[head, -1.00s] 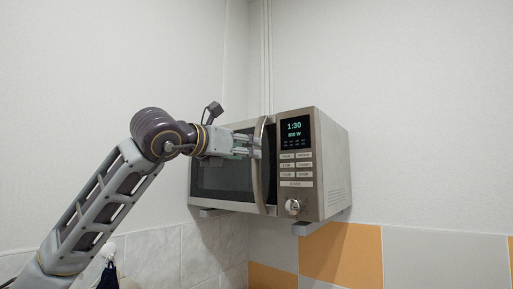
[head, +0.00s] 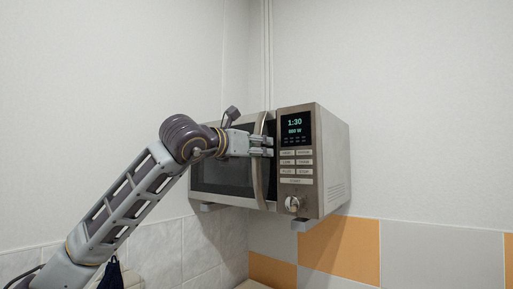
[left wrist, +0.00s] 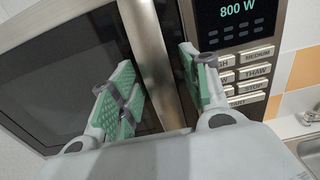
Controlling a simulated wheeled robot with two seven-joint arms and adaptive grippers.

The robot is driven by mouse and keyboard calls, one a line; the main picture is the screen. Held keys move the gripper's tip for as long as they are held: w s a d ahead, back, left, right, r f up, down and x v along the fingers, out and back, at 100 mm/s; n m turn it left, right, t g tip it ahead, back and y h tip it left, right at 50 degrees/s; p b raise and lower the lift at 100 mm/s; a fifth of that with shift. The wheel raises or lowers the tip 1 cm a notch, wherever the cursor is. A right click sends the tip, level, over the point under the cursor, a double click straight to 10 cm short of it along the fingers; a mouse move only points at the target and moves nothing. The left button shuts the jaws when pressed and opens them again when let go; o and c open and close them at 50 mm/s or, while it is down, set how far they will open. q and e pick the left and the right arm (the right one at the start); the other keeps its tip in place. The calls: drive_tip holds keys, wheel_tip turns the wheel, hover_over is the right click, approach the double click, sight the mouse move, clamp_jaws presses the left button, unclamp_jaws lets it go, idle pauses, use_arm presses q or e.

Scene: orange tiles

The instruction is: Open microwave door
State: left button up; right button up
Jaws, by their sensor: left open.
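The microwave (head: 333,165) hangs in the corner with a dark-windowed door (head: 222,177) on its left side. The door looks shut or nearly so; a dark strip shows beside the handle, and I cannot tell whether it is a gap. The curved metal handle (head: 258,185) runs upright near the control panel (head: 296,160). My left gripper (head: 264,146) is open at the handle's upper half. In the left wrist view the handle (left wrist: 152,60) passes between the spread, green-padded fingers of that gripper (left wrist: 160,85). Contact with the handle cannot be told. My right gripper is out of view.
The microwave rests on wall brackets (head: 300,226). White walls stand close behind it, with grey and orange tiles (head: 340,252) below. A sink edge (left wrist: 290,128) shows at the right of the left wrist view. The space in front and to the right is open.

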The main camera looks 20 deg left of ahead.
use_arm(q)
drive_tip(key=shift+c, duration=0.2)
clamp_jaws()
drive_tip(key=shift+s+a, duration=0.1)
drive_tip(key=shift+s, duration=0.1)
